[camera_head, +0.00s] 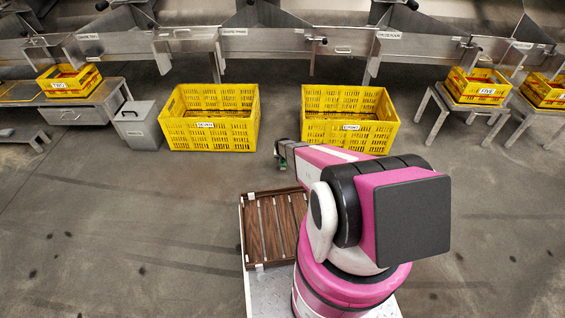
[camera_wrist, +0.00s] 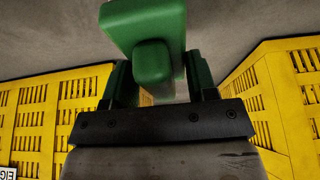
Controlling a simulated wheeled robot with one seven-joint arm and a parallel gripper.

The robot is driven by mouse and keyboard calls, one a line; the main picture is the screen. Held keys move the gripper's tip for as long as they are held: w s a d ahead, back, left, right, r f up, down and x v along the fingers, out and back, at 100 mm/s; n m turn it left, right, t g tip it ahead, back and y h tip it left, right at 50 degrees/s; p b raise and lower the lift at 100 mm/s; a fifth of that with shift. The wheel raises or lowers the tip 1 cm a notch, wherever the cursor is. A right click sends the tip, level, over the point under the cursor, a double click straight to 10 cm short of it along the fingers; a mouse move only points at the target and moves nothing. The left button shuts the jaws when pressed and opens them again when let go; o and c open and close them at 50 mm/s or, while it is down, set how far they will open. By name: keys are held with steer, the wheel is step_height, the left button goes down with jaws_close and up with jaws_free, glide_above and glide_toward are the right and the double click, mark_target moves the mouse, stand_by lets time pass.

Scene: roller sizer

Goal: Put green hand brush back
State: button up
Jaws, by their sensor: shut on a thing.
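The green hand brush (camera_wrist: 145,25) is in my gripper (camera_wrist: 158,80), and its green block and rounded end fill the upper middle of the wrist view. The green fingers stand on both sides of it. In the head view my gripper (camera_head: 281,158) is at the end of my outstretched arm, low in front of the gap between two yellow crates. Only a small dark green patch shows under it there, so the brush is mostly hidden in that view.
Two large yellow crates, a left one (camera_head: 204,139) and a right one (camera_head: 350,134), stand on the floor. A grey bin (camera_head: 138,127) stands left of them. Smaller yellow crates (camera_head: 69,88) sit on side benches. A brown slatted tray (camera_head: 247,232) lies beside my arm.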

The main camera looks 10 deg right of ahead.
steer(key=shift+f, duration=1.95)
steer(key=shift+f, duration=0.1)
steer(key=o, duration=1)
steer(key=shift+c, duration=0.2)
steer(key=v, duration=1.2)
steer(key=s+r+g, duration=0.1)
steer(key=s+r, duration=0.8)
steer(key=r, duration=0.4)
steer(key=s+r+n+g, duration=0.1)
steer(key=s+r+g, duration=0.1)
steer(key=s+r, duration=0.7)
steer(key=s+r+n+g, duration=0.1)
steer(key=s+r, duration=0.8)
steer(key=r, duration=0.9)
steer(key=shift+s+d+g+y, duration=0.3)
steer(key=shift+d+y, duration=0.1)
